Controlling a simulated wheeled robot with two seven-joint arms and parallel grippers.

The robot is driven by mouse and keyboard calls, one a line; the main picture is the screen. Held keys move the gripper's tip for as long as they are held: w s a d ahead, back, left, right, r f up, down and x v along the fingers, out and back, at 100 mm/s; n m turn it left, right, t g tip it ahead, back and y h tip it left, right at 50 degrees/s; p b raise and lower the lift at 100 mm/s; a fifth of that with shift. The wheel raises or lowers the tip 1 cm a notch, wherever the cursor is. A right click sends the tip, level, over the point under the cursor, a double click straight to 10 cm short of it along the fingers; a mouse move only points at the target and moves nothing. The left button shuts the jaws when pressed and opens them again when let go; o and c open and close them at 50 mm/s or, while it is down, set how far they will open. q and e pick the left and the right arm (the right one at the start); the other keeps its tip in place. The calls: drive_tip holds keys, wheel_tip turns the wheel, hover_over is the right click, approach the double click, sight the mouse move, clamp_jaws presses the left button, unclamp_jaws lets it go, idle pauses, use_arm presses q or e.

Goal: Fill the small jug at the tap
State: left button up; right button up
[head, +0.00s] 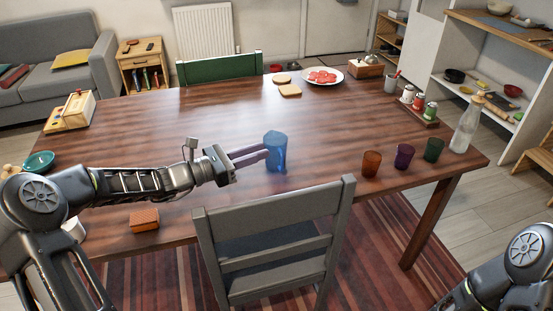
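A translucent blue jug (276,153) is upright over the middle of the table, behind the grey chair. My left gripper (265,151) reaches in from the left, its two purple fingers close together with a narrow gap. Their tips meet the jug's left side in the picture. Whether they are closed on part of the jug is too small to tell, as is whether its base rests on the table. No tap is in view. Part of my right arm shows at the lower right corner; its gripper is out of view.
The wooden table (330,125) carries orange, purple and green cups (404,156), a clear bottle (467,124), a condiment rack (419,109), a plate of red slices (322,76) and an orange block (144,219). A grey chair (270,245) stands at the front edge.

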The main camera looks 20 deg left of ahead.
use_arm(q)
drive_tip(key=b, duration=0.6)
approach(282, 171)
drive_tip(key=shift+w+d+r, duration=0.35)
drive_tip(key=shift+w+r, duration=0.2)
drive_tip(key=shift+w+d+r, duration=0.35)
drive_tip(key=shift+w+r, duration=0.25)
drive_tip(key=shift+r, duration=0.1)
drive_tip(key=shift+x, duration=1.3)
drive_tip(key=x, duration=0.4)
drive_tip(key=shift+d+f+b, duration=0.2)
drive_tip(key=shift+f+b, duration=0.1)
drive_tip(key=shift+w+d, duration=0.3)
drive_tip(key=shift+w, duration=0.05)
